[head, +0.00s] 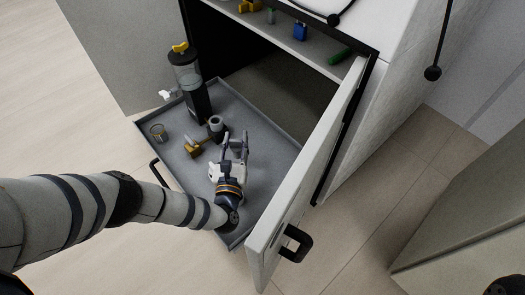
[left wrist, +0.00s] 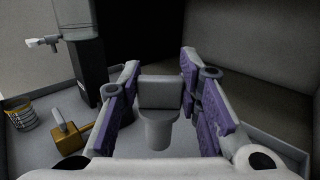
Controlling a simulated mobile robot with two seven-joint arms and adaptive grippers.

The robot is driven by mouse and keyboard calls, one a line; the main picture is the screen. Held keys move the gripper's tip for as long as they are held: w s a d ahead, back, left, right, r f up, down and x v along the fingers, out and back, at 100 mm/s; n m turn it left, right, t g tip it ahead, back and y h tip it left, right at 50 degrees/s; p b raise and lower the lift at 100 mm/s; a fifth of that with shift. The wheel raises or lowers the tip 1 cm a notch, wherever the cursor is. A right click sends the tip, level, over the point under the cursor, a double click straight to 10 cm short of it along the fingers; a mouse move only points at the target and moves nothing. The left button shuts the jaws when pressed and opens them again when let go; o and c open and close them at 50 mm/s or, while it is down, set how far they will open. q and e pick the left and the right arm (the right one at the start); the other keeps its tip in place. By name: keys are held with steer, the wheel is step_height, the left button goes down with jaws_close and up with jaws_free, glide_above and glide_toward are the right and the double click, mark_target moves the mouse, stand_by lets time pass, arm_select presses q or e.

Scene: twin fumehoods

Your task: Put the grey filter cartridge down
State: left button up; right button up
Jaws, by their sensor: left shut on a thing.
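My left gripper (head: 236,146) reaches down over the grey pull-out tray (head: 262,166) in the open cabinet. In the left wrist view its purple-lined fingers (left wrist: 163,98) are shut on the grey filter cartridge (left wrist: 160,94), a blocky grey top with a rounded lower body. The cartridge sits between the fingers, low over the tray floor. I cannot tell whether it touches the floor. In the head view the fingers mostly hide it. My right gripper is not clearly in view.
A tall black dispenser with a clear section (head: 190,80) stands at the tray's back left. A brown-yellow block piece (head: 196,148) and a small tin (head: 159,133) are left of the gripper. The open door (head: 300,190) bounds the right side. The tray's front right is clear.

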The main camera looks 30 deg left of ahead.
arm_select(q)
steer(key=w+d+f+b, duration=0.1)
steer(key=w+f+b, duration=0.2)
steer(key=f+b, duration=0.1)
steer(key=w+d+f+b, duration=0.1)
steer(key=w+f+b, duration=0.2)
steer(key=b, duration=0.1)
steer(key=w+d+f+b, duration=0.1)
steer(key=w+f+b, duration=0.2)
steer(key=f+b, duration=0.1)
steer(key=shift+w+d+f, duration=0.25)
steer(key=shift+d+f, duration=0.1)
steer(key=shift+d, duration=0.05)
steer(key=shift+r, duration=0.1)
arm_select(e)
step_height(320, 180, down, 9)
steer(key=s+g, duration=0.2)
steer(key=shift+s, duration=0.3)
steer(key=shift+a+r, duration=0.1)
arm_select(q)
steer(key=o, duration=1)
